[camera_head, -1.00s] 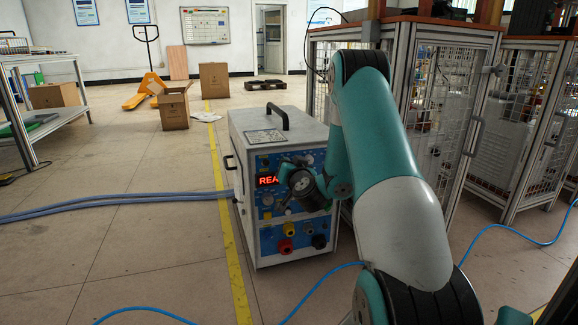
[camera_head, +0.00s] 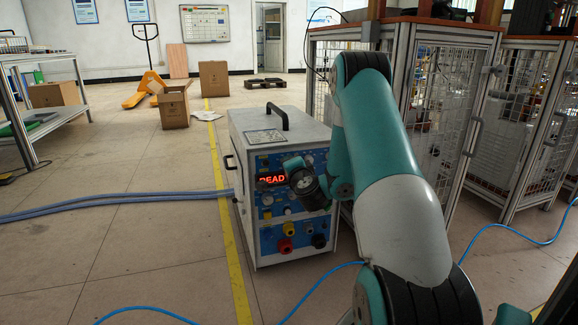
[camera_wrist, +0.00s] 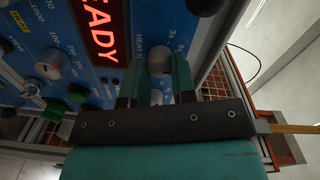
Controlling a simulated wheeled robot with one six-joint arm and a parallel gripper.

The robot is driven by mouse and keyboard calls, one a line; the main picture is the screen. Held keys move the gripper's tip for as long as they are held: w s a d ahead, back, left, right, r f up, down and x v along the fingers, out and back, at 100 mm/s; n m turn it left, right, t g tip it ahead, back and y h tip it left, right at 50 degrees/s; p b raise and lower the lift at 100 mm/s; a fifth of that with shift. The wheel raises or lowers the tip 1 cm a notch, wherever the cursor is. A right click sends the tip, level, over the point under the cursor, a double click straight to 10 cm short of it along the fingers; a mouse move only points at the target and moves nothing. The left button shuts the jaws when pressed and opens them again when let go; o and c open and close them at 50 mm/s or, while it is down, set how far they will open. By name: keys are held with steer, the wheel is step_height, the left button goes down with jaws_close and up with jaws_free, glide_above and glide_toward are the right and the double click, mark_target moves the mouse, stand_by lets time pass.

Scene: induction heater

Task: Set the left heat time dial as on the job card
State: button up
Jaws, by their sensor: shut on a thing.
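The induction heater (camera_head: 290,130) is a grey and white cabinet with a blue front panel and a lit red display (camera_head: 270,180). The display also shows in the wrist view (camera_wrist: 98,35), reading "READY". My gripper (camera_head: 292,170) is at the upper part of the panel, right of the display. In the wrist view, my gripper (camera_wrist: 158,78) has its two fingers on either side of a grey dial (camera_wrist: 159,62) marked "HEAT", shut on it. The rest of that label, the dial's pointer and part of its scale are hidden. I cannot read a job card; a small plate (camera_head: 264,136) lies on the heater's top.
Other knobs (camera_wrist: 57,62) and green and red buttons sit close beside my fingers. Yellow, red and black sockets (camera_head: 287,229) are lower on the panel. A mesh cage (camera_head: 440,110) stands right of the heater. Blue hoses (camera_head: 110,200) run left across open floor.

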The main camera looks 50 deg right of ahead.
steer(key=shift+f+m, duration=0.1)
steer(key=shift+m, duration=1.1)
steer(key=o, duration=0.9)
steer(key=shift+o, duration=0.2)
